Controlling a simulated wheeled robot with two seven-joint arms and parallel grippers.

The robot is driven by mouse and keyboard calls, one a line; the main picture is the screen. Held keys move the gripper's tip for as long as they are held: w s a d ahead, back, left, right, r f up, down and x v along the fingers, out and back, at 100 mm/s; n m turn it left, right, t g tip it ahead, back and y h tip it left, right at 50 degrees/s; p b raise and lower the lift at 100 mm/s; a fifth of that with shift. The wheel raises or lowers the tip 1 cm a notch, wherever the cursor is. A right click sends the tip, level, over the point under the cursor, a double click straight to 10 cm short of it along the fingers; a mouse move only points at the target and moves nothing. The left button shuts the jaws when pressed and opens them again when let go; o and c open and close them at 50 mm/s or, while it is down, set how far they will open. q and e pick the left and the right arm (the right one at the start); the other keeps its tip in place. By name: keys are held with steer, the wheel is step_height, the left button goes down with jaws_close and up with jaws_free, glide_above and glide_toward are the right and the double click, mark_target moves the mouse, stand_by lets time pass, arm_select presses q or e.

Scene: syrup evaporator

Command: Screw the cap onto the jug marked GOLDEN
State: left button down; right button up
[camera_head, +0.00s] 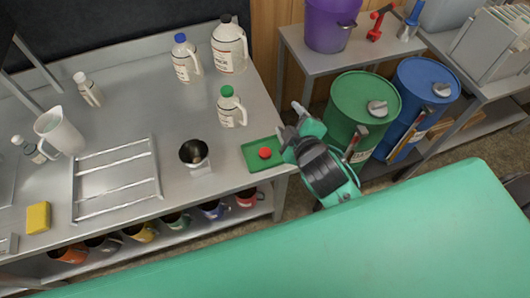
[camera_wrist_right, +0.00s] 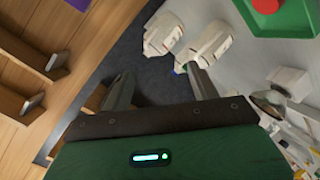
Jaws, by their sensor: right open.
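A red cap (camera_head: 265,153) lies on a small green tray (camera_head: 252,146) at the worktable's right front corner. Cap (camera_wrist_right: 267,5) and tray (camera_wrist_right: 290,22) also show at the top of the right wrist view. Three white jugs stand behind: one with a green cap (camera_head: 230,107), one with a blue cap (camera_head: 186,60), and a larger one with a dark top (camera_head: 229,48). Their labels are too small to read, so I cannot tell which is GOLDEN. My right gripper (camera_head: 290,120) is open and empty, right of the tray and apart from it. My left gripper is out of view.
A metal cup (camera_head: 194,154), wire rack (camera_head: 115,180), white pitcher (camera_head: 58,132) and yellow sponge (camera_head: 38,217) stand on the worktable (camera_head: 140,115). Green (camera_head: 362,108) and blue (camera_head: 420,95) drums stand to the right. Mugs line the shelf below.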

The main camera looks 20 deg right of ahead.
steer(key=w+a+r+n+t+y, duration=0.2)
steer(key=a+r+n+t+y, duration=0.1)
steer(key=a+r+n+y, duration=0.5)
steer(key=w+a+r+n+t+y, duration=0.1)
steer(key=a+r+n+t+y, duration=0.3)
steer(key=r+n, duration=0.6)
steer(key=s+a+f+n+g+y, duration=0.1)
steer(key=s+a+n+g+y, duration=0.4)
steer(key=n+g, duration=0.7)
steer(key=s+a+f+n+g+y, duration=0.1)
steer(key=s+a+n+g+y, duration=0.45)
steer(key=n, duration=1.05)
step_height(320, 180, down, 13)
steer(key=w+n+g+h, duration=0.3)
steer(key=n+g+h, duration=0.3)
steer(key=n+h, duration=0.55)
steer(key=w+d+f+n+h, duration=0.1)
steer(key=w+d+n+h, duration=0.1)
steer(key=d, duration=0.3)
steer(key=w+d+f+n+t+h, duration=0.1)
steer(key=w+d+f+n+h, duration=0.1)
steer(key=d+h, duration=0.3)
steer(key=w+d+f+n+t+h, duration=0.1)
steer(key=w+d+f+n+h, duration=0.1)
steer(key=d, duration=0.5)
steer(key=shift+w+d+h, duration=0.25)
steer(key=shift+w+h, duration=0.6)
steer(key=shift+h, duration=0.05)
